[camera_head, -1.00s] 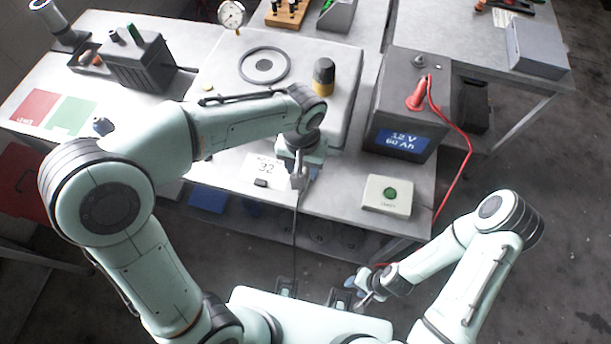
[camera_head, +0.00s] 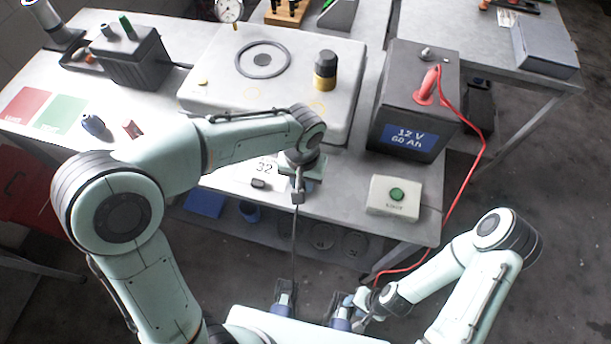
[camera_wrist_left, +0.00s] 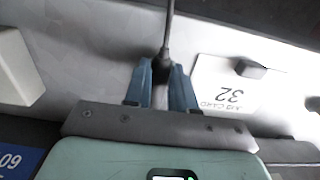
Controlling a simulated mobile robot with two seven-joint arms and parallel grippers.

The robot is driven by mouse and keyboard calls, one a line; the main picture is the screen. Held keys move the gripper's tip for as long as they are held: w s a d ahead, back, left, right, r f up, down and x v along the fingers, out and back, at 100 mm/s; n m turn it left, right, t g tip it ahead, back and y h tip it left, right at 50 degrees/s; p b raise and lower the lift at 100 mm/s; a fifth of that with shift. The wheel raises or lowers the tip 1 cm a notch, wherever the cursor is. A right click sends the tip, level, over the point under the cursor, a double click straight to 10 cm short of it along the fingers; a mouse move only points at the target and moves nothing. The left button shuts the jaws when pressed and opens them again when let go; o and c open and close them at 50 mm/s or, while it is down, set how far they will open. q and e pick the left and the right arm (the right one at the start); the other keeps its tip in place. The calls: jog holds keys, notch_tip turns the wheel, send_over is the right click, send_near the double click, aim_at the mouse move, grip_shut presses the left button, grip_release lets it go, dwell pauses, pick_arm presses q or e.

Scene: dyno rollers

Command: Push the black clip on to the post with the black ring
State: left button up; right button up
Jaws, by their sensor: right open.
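My left gripper (camera_head: 299,196) is over the table's front edge, left of and below the battery (camera_head: 392,125) in the head view. In the left wrist view, its blue fingers (camera_wrist_left: 163,88) are closed around a dark piece, apparently the black clip (camera_wrist_left: 162,64), with a dark cable running from it. The battery carries a red clip (camera_head: 427,88) on one post. A bare grey post (camera_head: 426,54) stands behind the red clip; I cannot make out a black ring clearly. My right gripper (camera_head: 362,308) is low at the front, away from the table, empty and open.
A pale box with a green button (camera_head: 396,195) stands in front of the battery. A card marked 32 (camera_head: 264,168) lies beside the left gripper. A large pale case (camera_head: 220,85) fills the table behind the left arm. A red cable (camera_head: 468,175) hangs off the battery's right side.

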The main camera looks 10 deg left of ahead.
aim_at(303, 183)
pick_arm(q)
grip_shut()
jog(key=shift+r+p, duration=0.85)
jog(key=shift+r, duration=0.25)
jog(key=shift+r+p, duration=1.6)
jog(key=shift+r, duration=0.85)
pick_arm(e)
jog(key=r, duration=0.1)
jog(key=w+r, duration=0.1)
jog(key=r, duration=0.1)
jog(key=w+r, duration=0.1)
jog(key=r, duration=0.1)
jog(key=shift+w+r, duration=0.2)
